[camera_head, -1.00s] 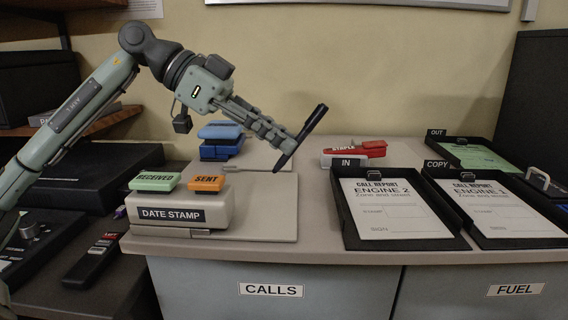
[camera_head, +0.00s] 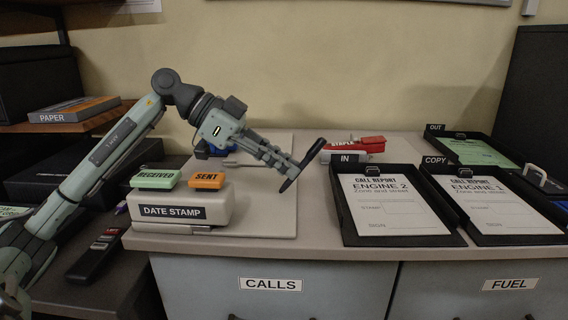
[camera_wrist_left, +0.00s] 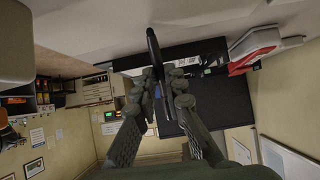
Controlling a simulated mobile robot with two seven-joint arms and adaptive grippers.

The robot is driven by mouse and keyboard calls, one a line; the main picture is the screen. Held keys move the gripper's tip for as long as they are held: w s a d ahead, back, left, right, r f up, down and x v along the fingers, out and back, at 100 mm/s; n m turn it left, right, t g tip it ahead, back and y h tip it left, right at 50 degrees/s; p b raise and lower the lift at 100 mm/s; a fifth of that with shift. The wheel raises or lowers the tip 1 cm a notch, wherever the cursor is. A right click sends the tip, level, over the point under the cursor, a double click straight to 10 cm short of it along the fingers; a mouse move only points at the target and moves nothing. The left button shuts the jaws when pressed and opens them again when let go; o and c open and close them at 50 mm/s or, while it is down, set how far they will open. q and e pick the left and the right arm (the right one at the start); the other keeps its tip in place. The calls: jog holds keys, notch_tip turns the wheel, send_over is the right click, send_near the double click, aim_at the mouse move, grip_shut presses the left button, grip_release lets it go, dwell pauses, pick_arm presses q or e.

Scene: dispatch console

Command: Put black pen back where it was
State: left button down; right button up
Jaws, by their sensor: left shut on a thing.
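The black pen (camera_head: 304,164) is held tilted, its upper end to the right and its lower end to the left, over the grey worktop right of the date stamp area. My left gripper (camera_head: 288,166) is shut on the pen near its middle. In the left wrist view the pen (camera_wrist_left: 152,48) sticks out from between the fingertips of my left gripper (camera_wrist_left: 161,82). The pen appears apart from the worktop, though the exact gap is hard to tell. My right gripper is not in view.
Left of the pen stand the DATE STAMP box (camera_head: 180,210), the green RECEIVED stamp (camera_head: 155,178) and the orange SENT stamp (camera_head: 207,180). To the right are the IN tray (camera_head: 400,240), the COPY tray (camera_head: 515,240) and a red stapler (camera_head: 362,143).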

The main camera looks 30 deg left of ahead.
pick_arm(q)
jog(key=shift+f, duration=0.15)
jog(key=c, duration=1.9)
grip_release()
jog(key=o, duration=0.3)
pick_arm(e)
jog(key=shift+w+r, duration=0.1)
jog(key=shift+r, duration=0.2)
